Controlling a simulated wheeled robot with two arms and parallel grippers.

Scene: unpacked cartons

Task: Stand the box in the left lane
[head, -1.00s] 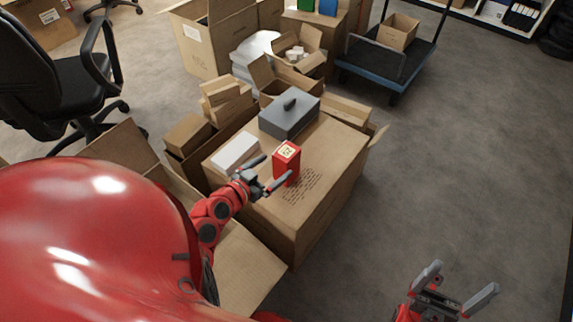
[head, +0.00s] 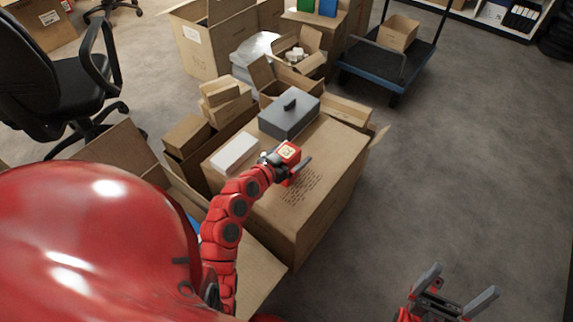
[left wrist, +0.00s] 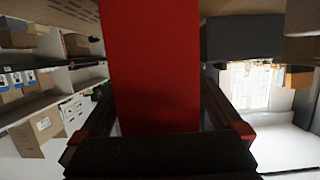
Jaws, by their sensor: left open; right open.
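The red box (head: 289,151) stands upright on the large brown carton (head: 318,222), with a pale label on top. My left gripper (head: 287,163) is at the box, its fingers open on either side of it. In the left wrist view the red box (left wrist: 152,60) fills the space between the open fingers. Contact of the fingers with the box cannot be told. My right gripper (head: 463,281) is open and empty over the floor at the lower right. No lane markings can be made out.
Open cartons crowd the left and back. A blue cart (head: 390,66) stands behind. Floor at right is clear.

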